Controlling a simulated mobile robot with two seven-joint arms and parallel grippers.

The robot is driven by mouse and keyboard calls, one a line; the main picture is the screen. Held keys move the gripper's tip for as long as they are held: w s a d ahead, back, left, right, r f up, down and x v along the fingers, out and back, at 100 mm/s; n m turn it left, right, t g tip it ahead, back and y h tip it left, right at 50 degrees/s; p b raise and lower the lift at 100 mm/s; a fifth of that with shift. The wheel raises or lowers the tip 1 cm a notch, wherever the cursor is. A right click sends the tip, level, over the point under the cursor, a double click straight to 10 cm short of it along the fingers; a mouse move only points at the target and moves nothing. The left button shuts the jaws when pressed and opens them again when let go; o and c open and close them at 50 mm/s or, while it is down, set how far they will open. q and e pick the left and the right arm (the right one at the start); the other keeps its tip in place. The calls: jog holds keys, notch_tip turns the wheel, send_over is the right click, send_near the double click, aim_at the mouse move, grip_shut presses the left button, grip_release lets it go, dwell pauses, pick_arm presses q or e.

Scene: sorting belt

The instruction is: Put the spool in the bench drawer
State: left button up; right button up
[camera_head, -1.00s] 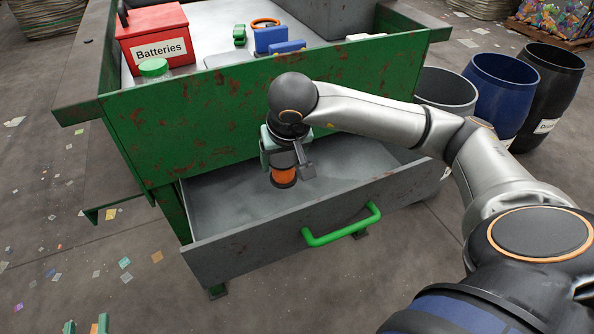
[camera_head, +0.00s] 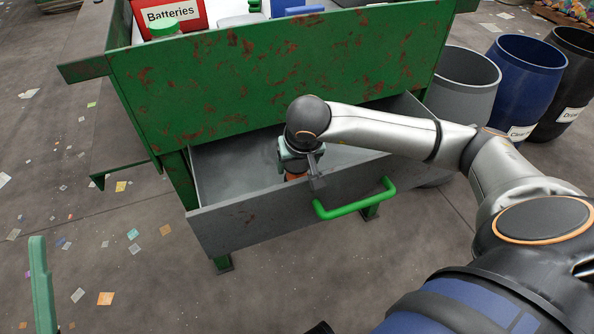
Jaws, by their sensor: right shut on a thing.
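The bench drawer (camera_head: 240,222) is pulled open under the green bench, with a grey front and a green handle (camera_head: 355,200). My right gripper (camera_head: 297,170) points down inside the drawer opening, behind the drawer's front wall. It is shut on the orange spool (camera_head: 295,177). Only a small part of the spool shows, between the gripper and the front wall; whether it touches the drawer floor cannot be seen. A green piece at the lower left edge (camera_head: 41,285) appears to be part of my left gripper; its jaw state does not show.
The green bench (camera_head: 270,80) stands above the drawer, with a red Batteries box (camera_head: 170,14) on its top. Grey, blue and black barrels (camera_head: 525,80) stand to the right. The drawer's left part is clear. Scraps litter the floor.

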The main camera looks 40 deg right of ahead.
pick_arm(q)
jog(key=shift+s+d+r+m+h, duration=0.15)
jog(key=shift+s+r+m+h, duration=0.85)
jog(key=shift+r+h, duration=0.15)
pick_arm(e)
jog(key=shift+f, duration=1.05)
pick_arm(q)
jog(key=shift+f, duration=0.1)
pick_arm(e)
jog(key=shift+f+b, duration=0.2)
jog(key=shift+b, duration=0.15)
jog(key=o, duration=1.3)
jog(key=shift+r, duration=0.1)
